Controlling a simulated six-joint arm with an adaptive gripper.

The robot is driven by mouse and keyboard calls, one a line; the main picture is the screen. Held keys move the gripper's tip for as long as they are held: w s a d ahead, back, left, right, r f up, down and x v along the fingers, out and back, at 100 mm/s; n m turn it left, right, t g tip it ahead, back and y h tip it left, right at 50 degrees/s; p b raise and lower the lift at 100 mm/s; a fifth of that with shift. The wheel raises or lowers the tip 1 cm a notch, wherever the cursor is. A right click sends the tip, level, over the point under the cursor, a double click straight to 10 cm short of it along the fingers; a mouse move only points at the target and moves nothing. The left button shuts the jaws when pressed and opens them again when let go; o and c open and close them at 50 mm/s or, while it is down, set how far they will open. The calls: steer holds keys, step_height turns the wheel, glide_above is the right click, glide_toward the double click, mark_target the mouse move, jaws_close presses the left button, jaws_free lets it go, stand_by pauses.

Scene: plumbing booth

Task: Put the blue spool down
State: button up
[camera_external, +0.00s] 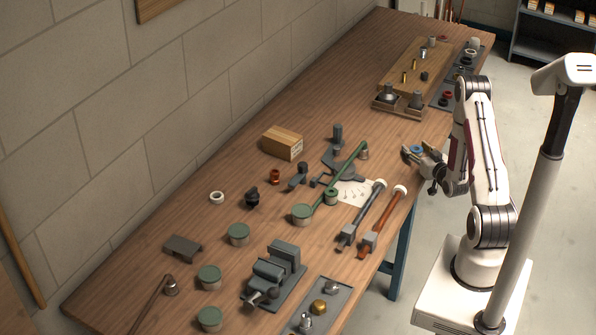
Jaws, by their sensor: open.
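My gripper (419,167) is over the right edge of the workbench, near its middle, with its jaws open and pointing left. A small blue piece, which looks like the blue spool (417,149), shows at the upper finger. It is too small to tell whether it touches the finger or what supports it. No other blue spool stands out on the bench.
The wooden workbench (225,190) has a bare strip left of my gripper. Red and dark pipe wrenches (382,222) lie nearer the camera. A wooden board with fittings (412,70) is at the far end. A cardboard box (282,143) sits near the wall.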

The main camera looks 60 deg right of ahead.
steer(key=shift+r, duration=0.15)
steer(key=shift+v, duration=3.8)
